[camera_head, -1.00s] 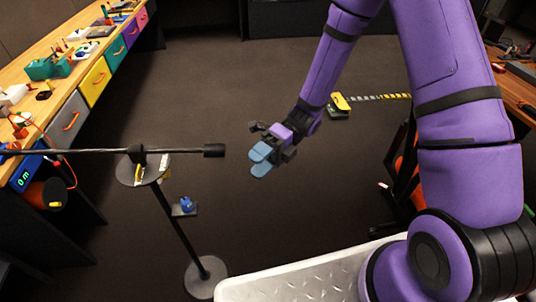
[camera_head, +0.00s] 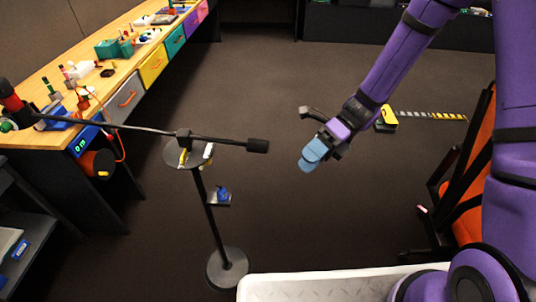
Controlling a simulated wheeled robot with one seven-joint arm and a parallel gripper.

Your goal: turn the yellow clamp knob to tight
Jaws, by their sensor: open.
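A black stand (camera_head: 213,226) with a round base and a long horizontal boom (camera_head: 222,140) stands on the floor left of centre. A small yellow piece (camera_head: 183,158), apparently the clamp knob, sits at the round plate under the boom's joint. A paler piece (camera_head: 208,151) is at the plate's right edge. Both are too small to tell how far they are turned. My gripper (camera_head: 313,153), with blue finger pads, is open and empty. It hangs in the air right of the stand and the boom's black end, touching nothing.
A small shelf on the pole holds a blue item (camera_head: 222,193). A cluttered workbench (camera_head: 85,78) with coloured drawers runs along the left. An orange-and-black chair (camera_head: 466,190) stands at right. A yellow device (camera_head: 386,118) lies behind my gripper. The middle floor is clear.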

